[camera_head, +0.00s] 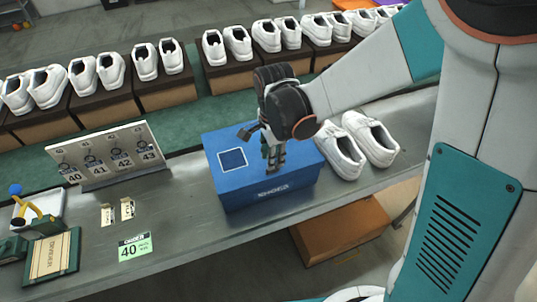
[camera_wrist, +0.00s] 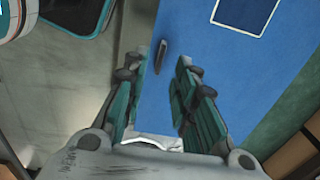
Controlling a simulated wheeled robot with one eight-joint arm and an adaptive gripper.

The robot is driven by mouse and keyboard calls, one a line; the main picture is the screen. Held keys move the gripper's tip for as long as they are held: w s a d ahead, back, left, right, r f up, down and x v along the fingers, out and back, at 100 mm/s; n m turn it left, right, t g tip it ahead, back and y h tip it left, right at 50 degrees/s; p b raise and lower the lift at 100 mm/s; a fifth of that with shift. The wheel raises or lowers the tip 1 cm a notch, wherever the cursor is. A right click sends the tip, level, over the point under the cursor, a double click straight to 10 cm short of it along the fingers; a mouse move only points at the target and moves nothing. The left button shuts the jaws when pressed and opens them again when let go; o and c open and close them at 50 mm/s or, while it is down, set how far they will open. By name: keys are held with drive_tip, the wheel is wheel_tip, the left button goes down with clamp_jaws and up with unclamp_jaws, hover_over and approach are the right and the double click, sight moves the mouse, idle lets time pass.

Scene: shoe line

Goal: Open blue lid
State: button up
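The blue lid (camera_head: 300,163) lies closed on the blue shoe box, which stands on the grey bench. It has a white-edged square on top and lettering on its front side. My gripper (camera_head: 272,166) is over the front part of the lid, pointing down. In the wrist view the lid (camera_wrist: 238,62) fills the middle and right. My gripper's two fingers (camera_wrist: 158,78) are apart with nothing held between them. A small dark tab (camera_wrist: 161,57) shows by the lid's edge, just beyond the fingertips. Whether a finger touches the lid, I cannot tell.
A pair of white shoes (camera_head: 357,144) stands right of the box. Left are a numbered tag stand (camera_head: 108,155), small cards (camera_head: 118,212), a green "40" card (camera_head: 135,246) and a notebook (camera_head: 52,255). Shoes on brown boxes (camera_head: 165,88) line the back.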

wheel_tip(320, 180, down, 5)
drive_tip(key=shift+f+b, duration=0.1)
drive_tip(key=shift+b, duration=0.5)
clamp_jaws()
